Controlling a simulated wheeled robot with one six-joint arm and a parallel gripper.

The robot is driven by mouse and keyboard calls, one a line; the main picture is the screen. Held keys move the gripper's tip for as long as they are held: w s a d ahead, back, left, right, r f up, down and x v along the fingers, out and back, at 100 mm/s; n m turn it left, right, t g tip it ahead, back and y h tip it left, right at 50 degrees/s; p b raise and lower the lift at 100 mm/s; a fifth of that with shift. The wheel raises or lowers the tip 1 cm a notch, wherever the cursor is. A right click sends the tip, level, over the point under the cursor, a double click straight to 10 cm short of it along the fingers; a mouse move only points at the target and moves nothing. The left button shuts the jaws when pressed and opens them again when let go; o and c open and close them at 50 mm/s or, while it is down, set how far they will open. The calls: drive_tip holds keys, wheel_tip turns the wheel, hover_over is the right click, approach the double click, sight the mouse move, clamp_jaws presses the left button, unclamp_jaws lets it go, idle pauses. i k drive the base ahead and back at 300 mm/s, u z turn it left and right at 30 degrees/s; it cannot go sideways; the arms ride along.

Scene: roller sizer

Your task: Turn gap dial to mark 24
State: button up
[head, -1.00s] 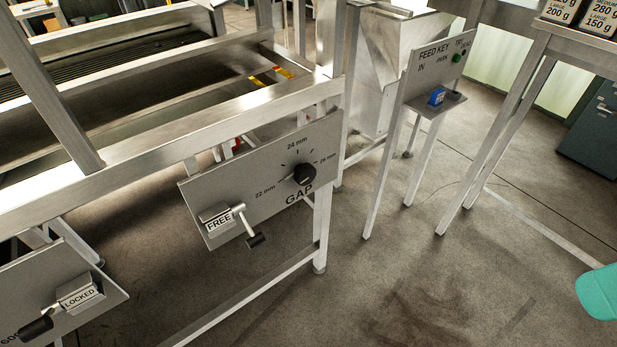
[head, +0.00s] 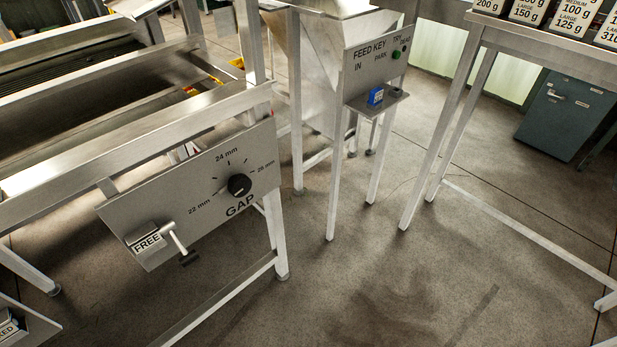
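The gap dial (head: 239,185) is a round black knob on a grey sloping panel (head: 190,212) at the left of the head view. Marks around it read 22 mm at lower left, 24 mm at top and 26 mm at right, with GAP printed below. Its pointer is too small to read, so I cannot tell which mark it is at. A lever (head: 176,240) with a dark grip sits at the panel's lower left, beside a plate reading FREE (head: 147,243). My gripper is not in view.
The panel hangs on a metal machine frame (head: 277,235). A FEED KEY stand (head: 362,75) with a blue item (head: 376,96) is at centre right. A metal table (head: 450,115) stands further right. The floor in front is clear.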

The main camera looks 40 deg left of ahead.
sight(238, 185)
drive_tip(key=z, duration=0.2)
drive_tip(key=k, duration=0.6)
drive_tip(key=u, duration=1)
drive_tip(key=i, duration=0.45)
drive_tip(key=z, duration=0.1)
